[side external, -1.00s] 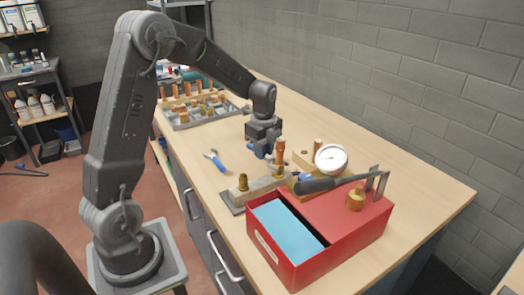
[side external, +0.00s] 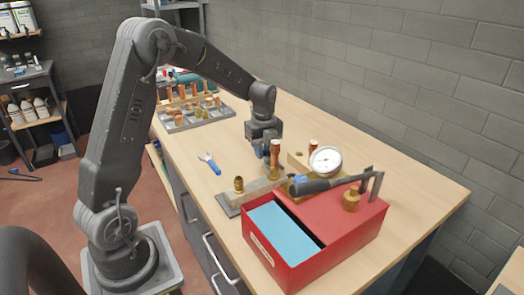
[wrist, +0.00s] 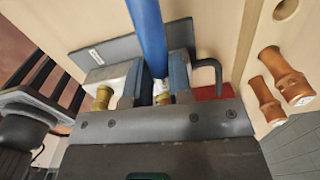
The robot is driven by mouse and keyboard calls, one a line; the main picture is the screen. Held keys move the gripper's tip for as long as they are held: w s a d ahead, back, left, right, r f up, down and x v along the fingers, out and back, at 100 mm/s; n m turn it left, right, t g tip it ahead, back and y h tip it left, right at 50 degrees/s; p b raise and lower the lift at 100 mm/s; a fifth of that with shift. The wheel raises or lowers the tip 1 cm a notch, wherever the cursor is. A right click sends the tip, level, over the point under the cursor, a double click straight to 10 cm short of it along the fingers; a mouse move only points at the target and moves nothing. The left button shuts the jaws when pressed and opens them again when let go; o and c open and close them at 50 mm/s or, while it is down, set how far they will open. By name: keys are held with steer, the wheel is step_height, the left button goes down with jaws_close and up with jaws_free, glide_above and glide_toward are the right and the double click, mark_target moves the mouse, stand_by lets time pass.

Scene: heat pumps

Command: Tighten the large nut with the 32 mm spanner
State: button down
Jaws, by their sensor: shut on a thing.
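My gripper (side external: 264,143) is low over the metal block on the bench. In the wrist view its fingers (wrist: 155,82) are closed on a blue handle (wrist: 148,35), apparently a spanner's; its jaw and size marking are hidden. A second blue-handled spanner (side external: 209,162) lies on the bench left of the gripper. A brass nut (side external: 274,173) sits at the foot of an upright copper pipe (side external: 275,153), just in front of the gripper. A smaller brass fitting (side external: 239,185) stands on the block's left end. I cannot tell whether the held spanner touches a nut.
A red box (side external: 310,240) with a blue inset stands in front of the block. A dark-handled tool (side external: 320,186) lies over its top, beside a white-faced gauge (side external: 326,161). A grey tray of fittings (side external: 188,118) is at the back. The bench left of the block is mostly clear.

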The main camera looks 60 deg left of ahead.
steer(key=shift+w+d+m, duration=0.1)
steer(key=shift+w+m, duration=0.7)
steer(key=shift+m, duration=0.6)
steer(key=shift+w+d+m, duration=0.1)
steer(key=shift+w+m, duration=0.25)
steer(key=shift+m, duration=0.35)
steer(key=shift+w+d+m, duration=0.2)
steer(key=shift+w+m, duration=0.1)
steer(key=shift+m, duration=0.4)
steer(key=shift+s+n, duration=0.1)
steer(key=shift+n, duration=0.2)
steer(key=shift+a, duration=0.1)
steer(key=shift+w+a, duration=0.4)
steer(key=shift+a, duration=0.25)
steer(key=shift+w+a, duration=0.35)
steer(key=shift+a, duration=0.35)
steer(key=shift+w+a, duration=0.4)
steer(key=shift+a, duration=0.25)
